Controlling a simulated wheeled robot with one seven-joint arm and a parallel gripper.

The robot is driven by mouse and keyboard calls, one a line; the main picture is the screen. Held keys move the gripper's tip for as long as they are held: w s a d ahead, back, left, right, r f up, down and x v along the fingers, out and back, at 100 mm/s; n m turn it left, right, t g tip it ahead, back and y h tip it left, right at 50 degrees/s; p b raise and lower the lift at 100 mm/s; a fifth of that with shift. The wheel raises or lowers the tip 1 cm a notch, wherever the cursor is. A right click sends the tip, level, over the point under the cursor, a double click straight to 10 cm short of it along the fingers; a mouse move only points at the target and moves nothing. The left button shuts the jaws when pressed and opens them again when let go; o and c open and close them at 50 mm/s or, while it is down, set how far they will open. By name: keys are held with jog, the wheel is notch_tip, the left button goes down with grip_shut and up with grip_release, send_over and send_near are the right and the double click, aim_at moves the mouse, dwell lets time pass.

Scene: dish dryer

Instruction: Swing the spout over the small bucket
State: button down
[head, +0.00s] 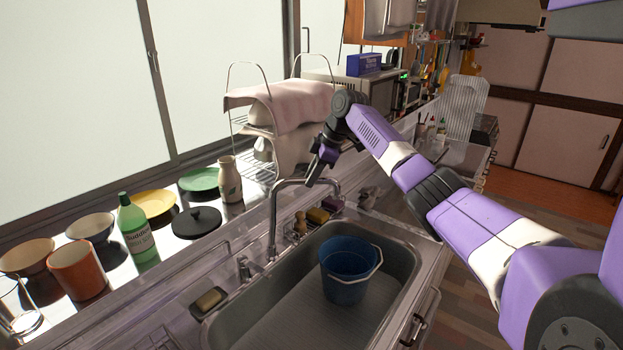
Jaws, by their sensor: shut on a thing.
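The metal spout (274,215) rises at the back rim of the sink, and its arm reaches right and away along the sink's rear side. My gripper (318,172) is at the far end of the spout and is shut on it. The fingertips are dark and small, so the exact contact is hard to see. The small blue bucket (346,281) stands upright in the sink, right of the spout's base, with its pale handle lying at its right side. In this view the spout's end is above and behind the bucket, not over its opening.
The steel sink (235,318) has free floor in front of the bucket. A green bottle (138,232), plates, bowls and a black lid (197,221) line the left counter. A dish rack with a pink cloth (290,105) stands behind my gripper. Sponges (318,216) sit on the rim.

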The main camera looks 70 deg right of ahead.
dwell(0.4)
jog(key=c, duration=1.3)
grip_release()
jog(key=shift+b+v, duration=0.9)
jog(key=shift+v, duration=3.05)
